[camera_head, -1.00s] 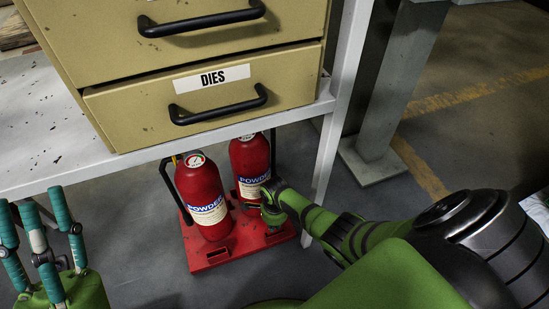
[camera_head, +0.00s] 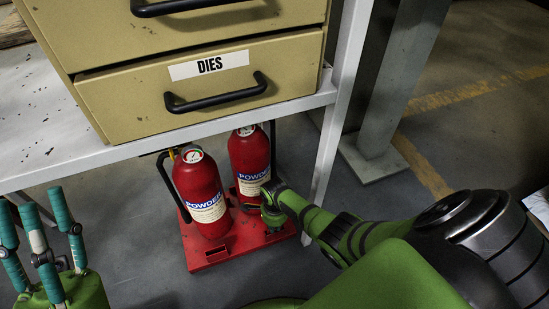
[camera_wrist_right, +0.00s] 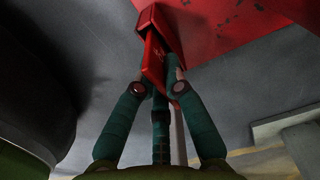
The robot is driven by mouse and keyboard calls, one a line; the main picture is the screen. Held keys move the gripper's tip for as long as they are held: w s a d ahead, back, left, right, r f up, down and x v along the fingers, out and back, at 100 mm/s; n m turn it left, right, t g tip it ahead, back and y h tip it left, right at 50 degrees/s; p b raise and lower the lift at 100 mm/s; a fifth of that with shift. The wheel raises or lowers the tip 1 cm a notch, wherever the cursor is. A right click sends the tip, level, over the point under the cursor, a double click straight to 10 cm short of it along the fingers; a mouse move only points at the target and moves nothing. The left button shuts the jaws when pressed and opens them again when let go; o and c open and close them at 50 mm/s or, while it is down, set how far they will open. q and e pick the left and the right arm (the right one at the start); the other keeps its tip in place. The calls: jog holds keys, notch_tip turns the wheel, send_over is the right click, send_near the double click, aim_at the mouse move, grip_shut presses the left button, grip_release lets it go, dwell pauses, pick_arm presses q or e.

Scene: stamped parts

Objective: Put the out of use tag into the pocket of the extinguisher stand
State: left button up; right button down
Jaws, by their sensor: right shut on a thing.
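The red extinguisher stand (camera_head: 208,262) is on the floor under the bench and bears two red powder extinguishers, the front one (camera_head: 200,190) and the rear one (camera_head: 250,155). My right gripper (camera_head: 268,208) is low at the stand's right side, beside the rear extinguisher. In the right wrist view its teal fingers (camera_wrist_right: 160,88) are shut on the red tag (camera_wrist_right: 155,62). The tag's far end is at the mouth of the red pocket (camera_wrist_right: 160,22); how deep it sits is hidden. My left gripper (camera_head: 42,240) is open and empty at the lower left.
A tan cabinet with a DIES drawer (camera_head: 190,95) stands on the white bench (camera_head: 45,140) above the stand. A bench leg (camera_head: 325,150) rises just right of the stand, and a grey post (camera_head: 385,110) stands beyond. Floor in front of the stand is clear.

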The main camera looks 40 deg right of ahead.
jog(key=shift+f, duration=0.3)
jog(key=c, duration=1.2)
grip_release()
jog(key=shift+c, duration=0.2)
jog(key=shift+r, duration=0.15)
notch_tip(320, 180, up, 12)
